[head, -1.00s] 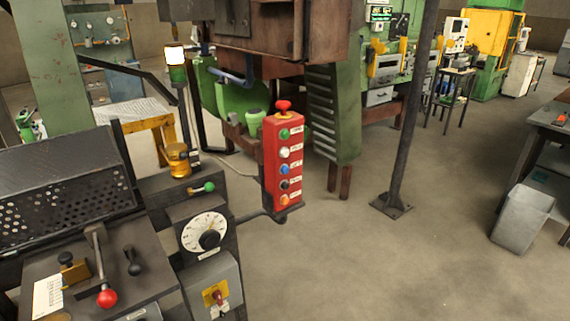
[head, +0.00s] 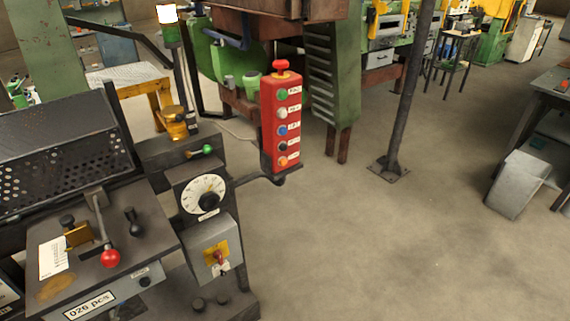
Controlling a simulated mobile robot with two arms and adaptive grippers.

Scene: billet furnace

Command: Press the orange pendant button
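The red pendant box (head: 267,122) stands upright on a dark arm beside the machine, in the middle of the head view. A red mushroom knob (head: 281,66) sits on its top. The orange pendant button (head: 283,161) is the lowest one and is in plain sight. Nothing touches it. Neither of my grippers shows in the head view.
A dark control console (head: 110,255) with a red-knobbed lever and a dial (head: 203,195) fills the lower left. A dark post (head: 407,90) stands right of the pendant. A grey bin (head: 517,184) and a bench (head: 550,95) are at the right. The floor between is clear.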

